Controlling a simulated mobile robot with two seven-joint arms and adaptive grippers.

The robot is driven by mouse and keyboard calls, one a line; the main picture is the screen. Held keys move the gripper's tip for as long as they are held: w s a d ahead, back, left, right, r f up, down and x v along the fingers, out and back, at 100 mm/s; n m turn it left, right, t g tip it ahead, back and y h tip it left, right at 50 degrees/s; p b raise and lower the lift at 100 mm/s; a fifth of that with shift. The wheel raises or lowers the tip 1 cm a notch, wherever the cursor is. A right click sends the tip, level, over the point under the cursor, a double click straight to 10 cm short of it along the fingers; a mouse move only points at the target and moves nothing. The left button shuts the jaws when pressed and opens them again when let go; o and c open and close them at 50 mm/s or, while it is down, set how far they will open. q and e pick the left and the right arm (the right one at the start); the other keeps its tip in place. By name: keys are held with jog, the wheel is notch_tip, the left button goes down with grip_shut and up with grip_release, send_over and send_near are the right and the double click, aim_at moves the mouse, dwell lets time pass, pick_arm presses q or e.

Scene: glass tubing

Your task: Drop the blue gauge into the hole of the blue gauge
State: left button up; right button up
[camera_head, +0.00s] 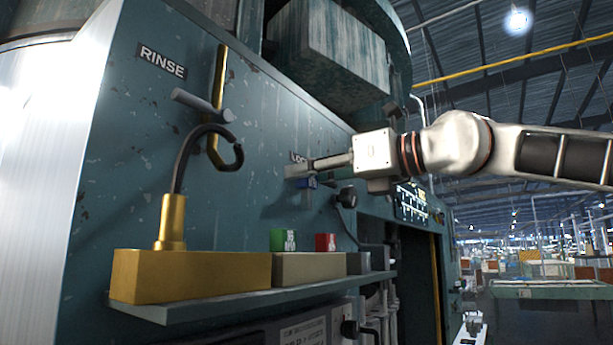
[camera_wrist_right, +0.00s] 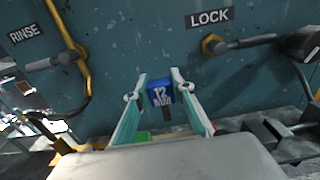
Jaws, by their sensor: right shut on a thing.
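The blue gauge (camera_head: 306,183), a small block marked "12 MM" with a dark pin below, is between the fingertips of my right gripper (camera_head: 302,174). In the right wrist view the gauge (camera_wrist_right: 160,92) sits between the two fingers (camera_wrist_right: 159,88), which are shut on it. It is held in front of the machine panel, above the shelf and apart from it. A green gauge (camera_head: 283,240) and a red gauge (camera_head: 325,242) stand on a tan block (camera_head: 310,267) on the shelf. I cannot make out the blue gauge's hole. My left gripper is not in view.
The shelf (camera_head: 250,298) also carries a yellow block (camera_head: 190,275) with a curved dark hose (camera_head: 180,165) and a grey block (camera_head: 358,263). A RINSE lever (camera_head: 203,104) and a LOCK handle (camera_wrist_right: 245,43) stick out of the panel.

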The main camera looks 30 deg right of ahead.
aim_at(310, 207)
jog(key=shift+s+f+b, duration=0.15)
jog(key=shift+f+b, duration=0.4)
jog(key=shift+f, duration=0.05)
jog(key=shift+f+b, duration=0.75)
jog(key=shift+f, duration=0.05)
jog(key=shift+f+b, duration=0.35)
jog(key=shift+f, duration=0.05)
jog(key=shift+f+b, duration=0.55)
jog(key=shift+b, duration=0.05)
jog(key=shift+f+b, duration=0.55)
jog(key=shift+f, duration=0.05)
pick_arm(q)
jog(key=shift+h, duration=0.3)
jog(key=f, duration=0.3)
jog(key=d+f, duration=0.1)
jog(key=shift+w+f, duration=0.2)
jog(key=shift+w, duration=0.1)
pick_arm(e)
jog(key=shift+r, duration=0.1)
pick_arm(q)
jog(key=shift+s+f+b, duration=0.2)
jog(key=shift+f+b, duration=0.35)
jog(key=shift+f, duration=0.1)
